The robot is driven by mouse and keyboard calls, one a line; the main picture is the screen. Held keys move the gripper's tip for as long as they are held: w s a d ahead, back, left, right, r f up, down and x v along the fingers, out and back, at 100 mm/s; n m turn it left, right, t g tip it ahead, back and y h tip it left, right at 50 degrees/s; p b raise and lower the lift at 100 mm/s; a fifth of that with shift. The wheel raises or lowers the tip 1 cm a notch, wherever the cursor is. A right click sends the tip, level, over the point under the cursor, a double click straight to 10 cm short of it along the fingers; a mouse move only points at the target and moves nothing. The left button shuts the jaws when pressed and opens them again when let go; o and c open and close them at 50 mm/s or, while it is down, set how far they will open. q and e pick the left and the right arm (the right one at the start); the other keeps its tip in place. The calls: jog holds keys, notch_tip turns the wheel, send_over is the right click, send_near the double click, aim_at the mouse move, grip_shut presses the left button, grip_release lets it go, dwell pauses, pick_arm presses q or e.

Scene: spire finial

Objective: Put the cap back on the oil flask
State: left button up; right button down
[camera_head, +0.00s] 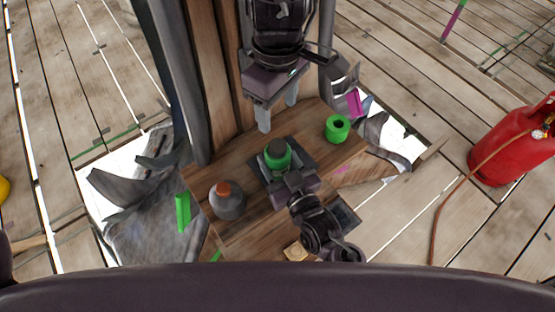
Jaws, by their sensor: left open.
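My left gripper (278,108) hangs above and behind the middle green piece, open and empty.
A wooden post (210,75) rises at the back left of the table. Torn grey sheet metal (145,195) lies around it. A red gas cylinder (515,142) with a hose stands on the planks at right. The table's front left is mostly clear.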

aim_at(283, 170)
pick_arm(q)
jog(key=shift+r, duration=0.4)
pick_arm(e)
jog(key=c, duration=0.5)
grip_release()
jog(key=b+v, duration=0.1)
jog(key=v, duration=0.6)
jog(key=shift+s+d, duration=0.15)
jog(key=shift+s, duration=0.2)
pick_arm(q)
jog(key=shift+f, duration=0.5)
jog(key=shift+s+f, duration=0.1)
pick_arm(e)
jog(key=shift+s+f, duration=0.1)
